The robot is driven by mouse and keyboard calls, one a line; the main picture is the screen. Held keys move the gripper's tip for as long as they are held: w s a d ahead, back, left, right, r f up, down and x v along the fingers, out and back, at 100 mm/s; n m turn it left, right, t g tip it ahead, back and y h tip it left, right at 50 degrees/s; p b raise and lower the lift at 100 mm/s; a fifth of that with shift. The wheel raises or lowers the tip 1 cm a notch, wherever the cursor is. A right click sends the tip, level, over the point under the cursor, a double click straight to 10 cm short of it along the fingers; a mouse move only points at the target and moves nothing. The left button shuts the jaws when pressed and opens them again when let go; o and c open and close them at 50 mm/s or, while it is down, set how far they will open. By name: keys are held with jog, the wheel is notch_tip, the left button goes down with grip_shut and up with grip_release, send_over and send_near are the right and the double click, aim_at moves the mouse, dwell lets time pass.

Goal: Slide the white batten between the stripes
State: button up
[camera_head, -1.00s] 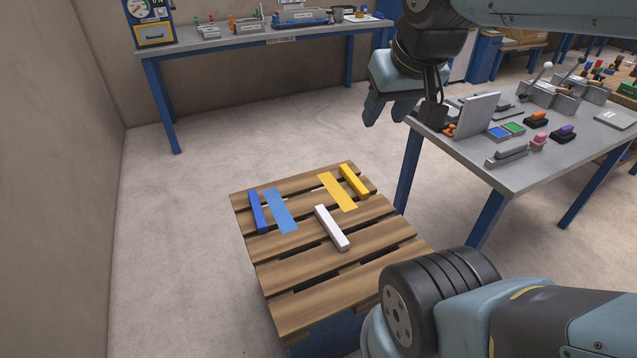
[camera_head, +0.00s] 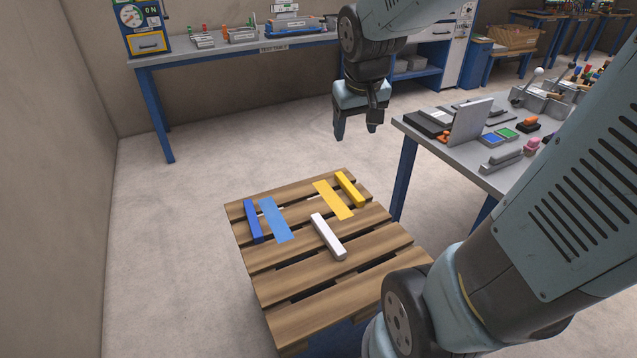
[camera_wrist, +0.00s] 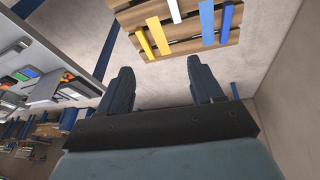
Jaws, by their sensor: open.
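The white batten (camera_head: 328,236) lies on the wooden pallet (camera_head: 290,281), nearer the front than the stripes. A flat light-blue stripe (camera_head: 276,220) lies left of it and a flat yellow stripe (camera_head: 333,200) lies behind it. A blue batten (camera_head: 253,221) lies left of the blue stripe, and a yellow batten (camera_head: 350,189) lies right of the yellow stripe. My gripper (camera_head: 356,136) is open and empty, in the air behind and above the pallet. In the wrist view my gripper (camera_wrist: 163,88) shows spread fingers, with the white batten (camera_wrist: 174,11) at the top edge.
A grey table (camera_head: 466,152) with a tablet-like panel (camera_head: 471,122) and coloured blocks stands right of the pallet. A workbench (camera_head: 235,48) runs along the back wall. The floor left of the pallet is clear.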

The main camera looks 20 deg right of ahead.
jog(key=w+f+g, duration=0.2)
jog(key=w+f, duration=0.7)
jog(key=f, duration=0.6)
jog(key=n+g+y, duration=0.1)
jog(key=n+g, duration=0.1)
send_over(330, 235)
notch_tip(330, 235, down, 17)
notch_tip(330, 235, down, 15)
jog(key=shift+r, duration=0.1)
jog(key=c, duration=1.1)
jog(key=shift+w+a, duration=0.55)
jog(key=shift+w, duration=1.55)
jog(key=shift+w+a, duration=0.55)
jog(key=shift+w, duration=1.5)
jog(key=shift+w+a, duration=0.55)
jog(key=shift+w, duration=1.55)
